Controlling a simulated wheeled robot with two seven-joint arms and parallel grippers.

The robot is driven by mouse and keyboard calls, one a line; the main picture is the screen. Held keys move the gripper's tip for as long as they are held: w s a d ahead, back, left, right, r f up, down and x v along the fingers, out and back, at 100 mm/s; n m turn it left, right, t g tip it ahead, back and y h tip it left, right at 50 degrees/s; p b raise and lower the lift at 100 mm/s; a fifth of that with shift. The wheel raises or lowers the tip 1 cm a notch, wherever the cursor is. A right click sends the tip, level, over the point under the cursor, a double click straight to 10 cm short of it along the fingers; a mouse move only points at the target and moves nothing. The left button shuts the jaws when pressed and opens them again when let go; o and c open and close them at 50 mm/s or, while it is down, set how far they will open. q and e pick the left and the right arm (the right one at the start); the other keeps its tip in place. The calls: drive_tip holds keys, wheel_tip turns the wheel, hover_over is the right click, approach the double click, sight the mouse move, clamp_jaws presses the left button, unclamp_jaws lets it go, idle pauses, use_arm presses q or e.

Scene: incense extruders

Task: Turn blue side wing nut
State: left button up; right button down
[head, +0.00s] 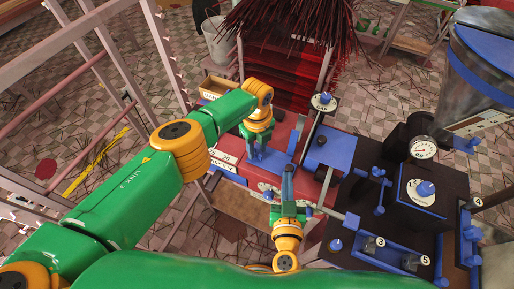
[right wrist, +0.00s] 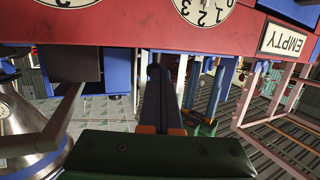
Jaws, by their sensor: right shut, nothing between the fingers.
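A blue fitting with small arms (head: 379,183) stands on the dark machine, left of the numbered dial; it looks like a wing nut, but I cannot tell for certain that it is the side one. My right gripper (head: 287,172) is low in the middle of the head view, left of that fitting and apart from it. Its fingers are together and empty; they also show in the right wrist view (right wrist: 160,85), pointing toward the red panel. My left gripper (head: 268,158) is above and left of the right one, over the red machine; its finger gap is unclear.
The dark machine (head: 400,235) has a gauge (head: 423,147), a blue knob (head: 425,188) and a blue-rimmed metal drum (head: 485,65). A red panel (right wrist: 120,18) with a number dial (right wrist: 205,10) and an EMPTY label (right wrist: 287,39) spans the right wrist view. Pink racks (head: 85,60) stand at left.

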use_arm(q)
drive_tip(key=shift+f, duration=0.2)
clamp_jaws()
